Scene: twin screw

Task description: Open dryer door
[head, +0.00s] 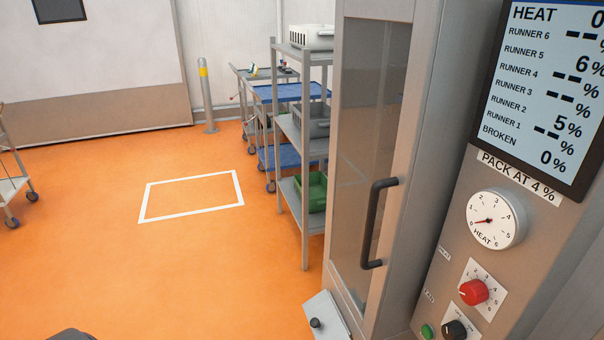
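The dryer is a tall grey cabinet on the right in the head view. Its door (400,90) has a light metal frame around a tall glass pane (370,130). A black bar handle (371,222) stands upright on the right side of the door frame. The door looks shut against the cabinet, with no gap that I can make out. Nothing touches the handle. Neither of my grippers shows. A dark rounded shape at the bottom left edge may be part of my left arm, but no fingers are visible.
Right of the door is a control panel with a screen (545,85), a heat dial (495,219) and a red knob (474,292). A grey box with a black knob (316,323) juts out low in front. Shelving (304,170) stands behind left. Orange floor (190,270) is open.

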